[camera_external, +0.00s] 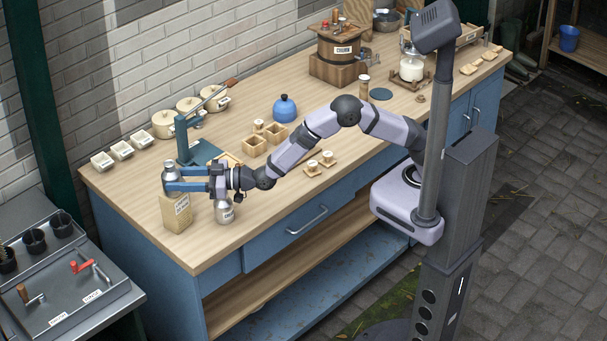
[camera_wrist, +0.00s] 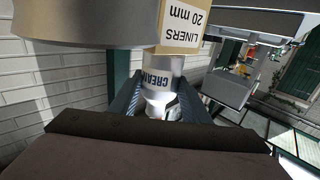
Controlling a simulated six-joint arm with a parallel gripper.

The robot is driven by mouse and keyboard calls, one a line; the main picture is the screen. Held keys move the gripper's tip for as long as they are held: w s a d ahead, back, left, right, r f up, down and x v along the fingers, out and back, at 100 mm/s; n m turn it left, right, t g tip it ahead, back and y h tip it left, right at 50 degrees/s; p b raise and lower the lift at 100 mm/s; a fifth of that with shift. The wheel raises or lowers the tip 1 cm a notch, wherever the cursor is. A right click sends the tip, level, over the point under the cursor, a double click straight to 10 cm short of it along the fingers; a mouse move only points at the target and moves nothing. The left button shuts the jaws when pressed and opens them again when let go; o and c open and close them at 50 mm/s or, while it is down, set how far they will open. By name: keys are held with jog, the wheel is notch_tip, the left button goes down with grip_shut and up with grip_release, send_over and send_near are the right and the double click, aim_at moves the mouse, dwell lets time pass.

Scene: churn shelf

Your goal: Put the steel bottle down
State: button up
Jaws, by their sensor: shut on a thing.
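A steel bottle (camera_external: 170,179) with a white label is between the two blue fingers of my gripper (camera_external: 188,180), which is shut on it. In the wrist view the bottle (camera_wrist: 158,84) sits between the fingers (camera_wrist: 160,98) with its CREAM label upside down. A tan carton (camera_external: 177,213) marked LINERS 20 mm is directly below the bottle; it also shows in the wrist view (camera_wrist: 182,27). The bottle looks upright, with its base at the carton's top. I cannot tell whether they touch.
Another metal bottle (camera_external: 225,211) stands near the counter's front edge, under my wrist and right of the carton. A green press-like stand (camera_external: 183,140) is behind my gripper. Wooden boxes (camera_external: 254,147) and a blue kettle (camera_external: 285,108) are farther right. Bare counter (camera_external: 125,190) lies left of the carton.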

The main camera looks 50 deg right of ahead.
jog(key=o, duration=1.3)
jog(key=shift+o, duration=0.4)
jog(key=shift+r, duration=0.1)
jog(key=shift+p, duration=0.3)
jog(key=b+v, duration=0.3)
jog(key=v, duration=0.9)
jog(key=shift+r, duration=0.1)
